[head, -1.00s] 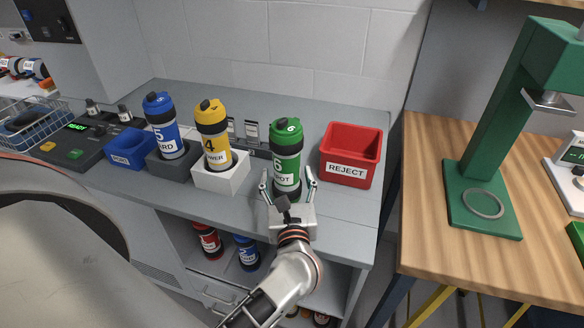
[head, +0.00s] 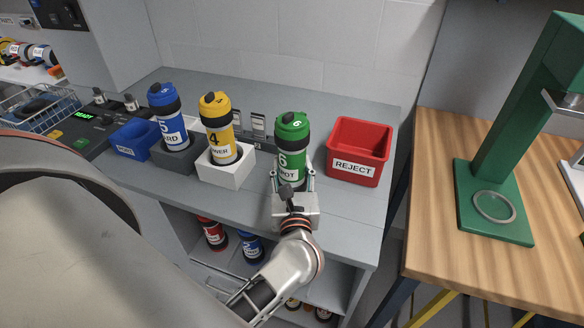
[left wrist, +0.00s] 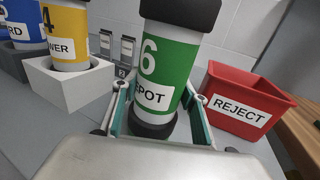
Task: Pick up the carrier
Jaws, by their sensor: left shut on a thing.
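The green carrier (head: 291,160), marked 6 with a white label ending in "POT", stands upright on the grey counter, between the white block and the red bin. It also fills the middle of the left wrist view (left wrist: 170,65). My left gripper (head: 293,182) is shut on the green carrier, with a finger on each side of its lower part. Its fingers also show in the left wrist view (left wrist: 158,112). Whether the carrier's base touches the counter is hard to tell. My right gripper is not in view.
A yellow carrier (head: 217,130) stands in a white block (head: 232,178) to the left, and a blue one (head: 167,112) in a dark block. The red REJECT bin (head: 361,135) is close on the right. A wooden table (head: 440,200) with a green press stands further right.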

